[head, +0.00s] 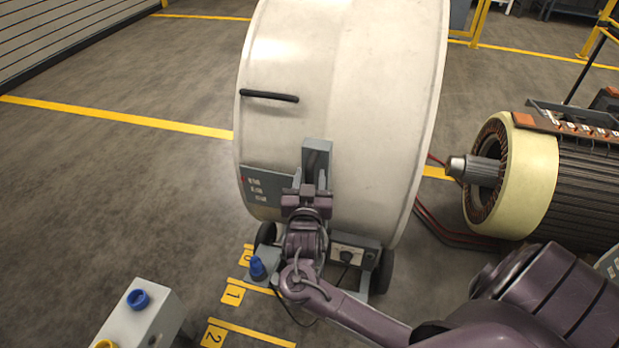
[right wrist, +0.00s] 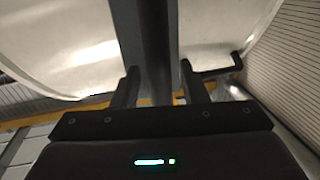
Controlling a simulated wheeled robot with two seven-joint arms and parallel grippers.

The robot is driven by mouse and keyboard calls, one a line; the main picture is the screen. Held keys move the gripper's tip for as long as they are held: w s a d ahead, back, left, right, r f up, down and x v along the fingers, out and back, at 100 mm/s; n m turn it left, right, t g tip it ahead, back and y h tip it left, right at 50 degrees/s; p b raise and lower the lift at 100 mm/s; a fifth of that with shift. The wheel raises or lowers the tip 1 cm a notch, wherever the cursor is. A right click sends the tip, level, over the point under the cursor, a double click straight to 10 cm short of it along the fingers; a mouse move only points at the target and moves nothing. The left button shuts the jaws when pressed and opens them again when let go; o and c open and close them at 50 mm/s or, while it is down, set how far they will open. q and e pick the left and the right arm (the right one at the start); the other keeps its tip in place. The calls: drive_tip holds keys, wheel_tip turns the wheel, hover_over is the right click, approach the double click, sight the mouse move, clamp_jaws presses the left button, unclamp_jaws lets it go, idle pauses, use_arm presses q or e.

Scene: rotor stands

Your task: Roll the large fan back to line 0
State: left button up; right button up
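The large fan (head: 345,80) is a big off-white drum on a wheeled grey base, standing upright in the middle of the head view. Its front wheels (head: 383,272) stand around the line 0 tag (head: 249,256), whose line is mostly hidden behind the base. My right gripper (head: 309,190) is at the fan's upright grey post (head: 316,158). My left gripper is in neither view.
Yellow line tags 1 (head: 232,294) and 2 (head: 215,335) lie nearer. A grey box with blue and yellow knobs (head: 143,318) stands front left. A motor with copper windings (head: 540,180) stands right of the fan. The floor left of the fan is clear.

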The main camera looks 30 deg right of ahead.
sight(329, 128)
drive_tip(key=shift+c, duration=0.2)
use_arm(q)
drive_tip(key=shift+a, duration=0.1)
use_arm(e)
clamp_jaws()
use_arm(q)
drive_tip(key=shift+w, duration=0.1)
